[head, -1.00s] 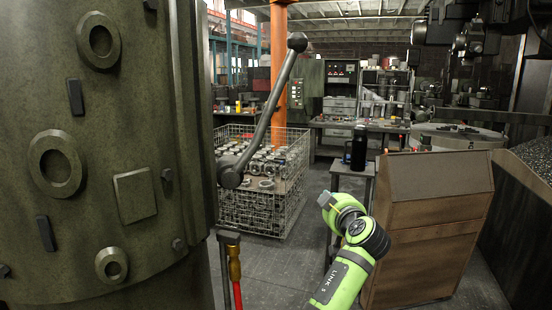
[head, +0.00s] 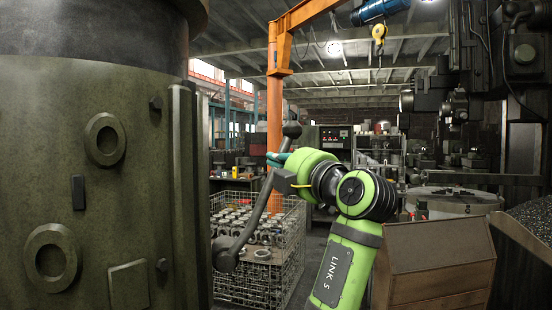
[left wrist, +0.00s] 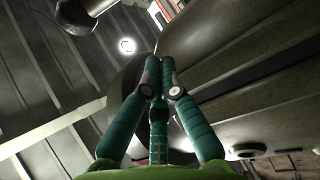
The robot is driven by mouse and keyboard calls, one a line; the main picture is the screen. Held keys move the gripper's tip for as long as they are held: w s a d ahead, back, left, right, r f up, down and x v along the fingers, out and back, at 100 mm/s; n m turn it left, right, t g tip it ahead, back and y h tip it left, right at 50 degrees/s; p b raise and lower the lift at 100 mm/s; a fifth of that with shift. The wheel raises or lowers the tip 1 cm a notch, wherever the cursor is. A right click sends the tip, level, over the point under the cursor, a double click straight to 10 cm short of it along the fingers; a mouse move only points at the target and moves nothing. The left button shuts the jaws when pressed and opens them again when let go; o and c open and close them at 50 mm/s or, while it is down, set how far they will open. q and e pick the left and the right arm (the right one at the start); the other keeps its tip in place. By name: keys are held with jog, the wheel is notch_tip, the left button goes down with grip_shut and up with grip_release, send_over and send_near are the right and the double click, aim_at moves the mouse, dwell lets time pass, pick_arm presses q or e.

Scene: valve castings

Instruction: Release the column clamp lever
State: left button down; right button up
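The clamp lever (head: 250,210) is a dark bar with a ball knob (head: 291,129), rising tilted to the right from a hub (head: 224,254) beside the green column (head: 70,190). My left gripper (head: 272,158) has teal fingers and overlaps the upper part of the lever, just below the knob, in the head view. In the left wrist view its fingertips (left wrist: 159,64) are drawn together with nothing visible between them. A grey rounded end (left wrist: 75,14), possibly the knob, shows at upper left there, apart from the fingers. Contact with the lever cannot be told. My right gripper is out of view.
A wire crate (head: 290,270) of castings stands behind the lever. An orange crane post (head: 275,120) rises behind it. A brown cabinet (head: 440,265) stands at the right. The space above the crate, right of the lever, is mostly open.

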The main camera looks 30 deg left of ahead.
pick_arm(q)
jog(key=p+x, duration=0.5)
jog(key=x, duration=0.4)
jog(key=w+d+f+p, duration=0.1)
jog(key=w+d+p, duration=0.1)
jog(key=shift+w+d+f, duration=0.15)
jog(key=shift+w+f, duration=0.25)
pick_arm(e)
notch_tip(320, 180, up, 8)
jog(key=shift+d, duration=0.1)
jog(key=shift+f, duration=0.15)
